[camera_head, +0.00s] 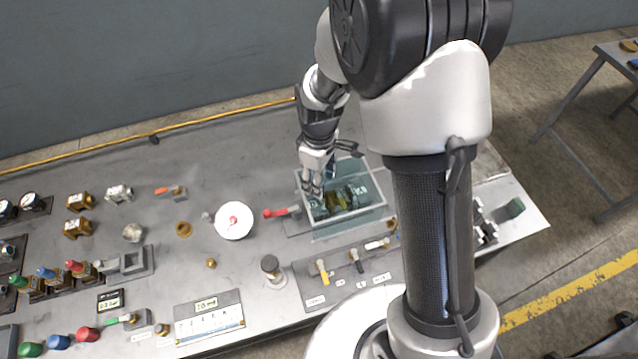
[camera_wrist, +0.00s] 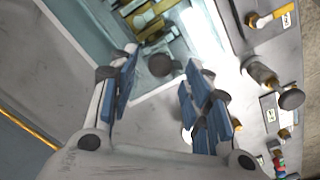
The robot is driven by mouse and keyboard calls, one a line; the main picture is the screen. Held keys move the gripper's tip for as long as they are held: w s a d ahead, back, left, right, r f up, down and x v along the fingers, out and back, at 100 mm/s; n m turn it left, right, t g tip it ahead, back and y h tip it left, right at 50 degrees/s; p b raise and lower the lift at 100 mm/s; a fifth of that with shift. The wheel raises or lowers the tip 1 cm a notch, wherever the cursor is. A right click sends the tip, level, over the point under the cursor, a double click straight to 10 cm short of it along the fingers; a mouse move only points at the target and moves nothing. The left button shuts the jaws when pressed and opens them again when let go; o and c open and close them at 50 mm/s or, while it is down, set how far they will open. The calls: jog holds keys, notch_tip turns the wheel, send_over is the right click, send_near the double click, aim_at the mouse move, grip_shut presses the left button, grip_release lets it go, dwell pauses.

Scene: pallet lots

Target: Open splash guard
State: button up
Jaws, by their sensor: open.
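The splash guard (camera_head: 350,226) is a see-through teal box on the bench, right of centre in the head view. Brass and green-grey parts (camera_head: 345,197) show inside it. In the wrist view its clear wall (camera_wrist: 215,38) shines at the upper right. My gripper (camera_head: 313,188) points down at the guard's left side, with its tips over or just inside the rim; I cannot tell if they touch it. In the wrist view my gripper (camera_wrist: 160,92) has its blue-padded fingers apart, with nothing between them. A dark round knob (camera_wrist: 160,65) shows just beyond the fingers. My arm hides part of the guard's surroundings.
A red-handled valve (camera_head: 283,212) stands close left of the guard. A panel with small levers (camera_head: 345,268) lies in front. The bench's back left is clear.

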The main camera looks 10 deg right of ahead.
jog(key=shift+f, duration=1.1)
jog(key=shift+c, duration=0.5)
grip_shut()
